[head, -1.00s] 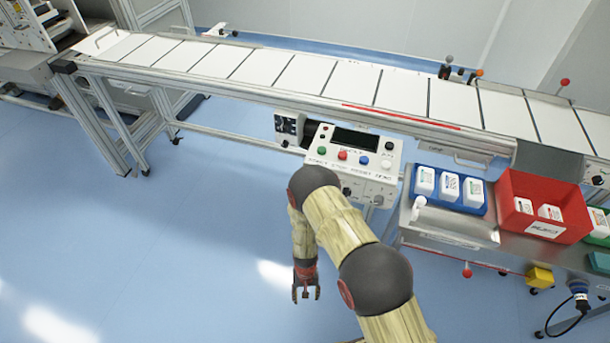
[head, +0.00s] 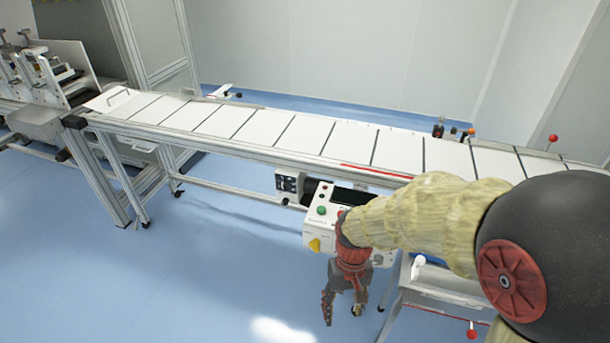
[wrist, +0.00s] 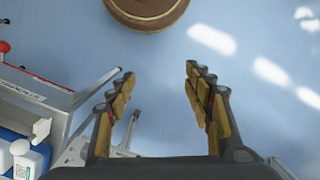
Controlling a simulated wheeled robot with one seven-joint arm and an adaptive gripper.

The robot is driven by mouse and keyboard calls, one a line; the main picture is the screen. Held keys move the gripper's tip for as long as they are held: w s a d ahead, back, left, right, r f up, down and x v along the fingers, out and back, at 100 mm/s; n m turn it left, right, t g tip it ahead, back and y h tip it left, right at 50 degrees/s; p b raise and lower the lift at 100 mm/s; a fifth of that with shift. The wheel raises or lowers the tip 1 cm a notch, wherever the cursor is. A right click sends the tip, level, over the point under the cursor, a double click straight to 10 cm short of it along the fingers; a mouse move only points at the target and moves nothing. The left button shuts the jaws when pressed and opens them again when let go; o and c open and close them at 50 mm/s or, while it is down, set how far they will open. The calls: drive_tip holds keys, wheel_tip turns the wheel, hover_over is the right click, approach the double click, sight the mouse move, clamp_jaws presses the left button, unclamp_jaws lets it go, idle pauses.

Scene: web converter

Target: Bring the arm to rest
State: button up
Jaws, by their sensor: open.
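My gripper (head: 343,305) hangs pointing down in the head view, in front of the control box. Its fingers are apart with nothing between them. In the wrist view my gripper (wrist: 160,90) shows two spread yellow-and-grey fingers with blue floor between and beyond them. My arm reaches across the right side of the head view, bent at a large dark joint, and hides part of the control box and the side table.
A long conveyor (head: 300,135) with white panels runs across the back. The control box (head: 322,222) is mounted at its front. The steel side table (head: 440,285) stands at the right; white bottles (wrist: 28,158) show there in the wrist view. The floor (head: 150,280) at left is clear.

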drive_tip(key=s+d+r+t+p, duration=0.1)
drive_tip(key=s+d+r+t, duration=0.1)
drive_tip(key=r, duration=0.6)
drive_tip(key=s+d+r+m+t+p, duration=0.1)
drive_tip(key=s+d+r+t, duration=0.2)
drive_tip(key=r, duration=0.6)
drive_tip(key=s+d+r+m+t+p, duration=0.1)
drive_tip(key=s+d+r+t, duration=0.1)
drive_tip(key=r, duration=0.7)
drive_tip(key=shift+s+d+t, duration=0.3)
drive_tip(key=shift+s+d, duration=0.15)
drive_tip(key=shift+d, duration=0.75)
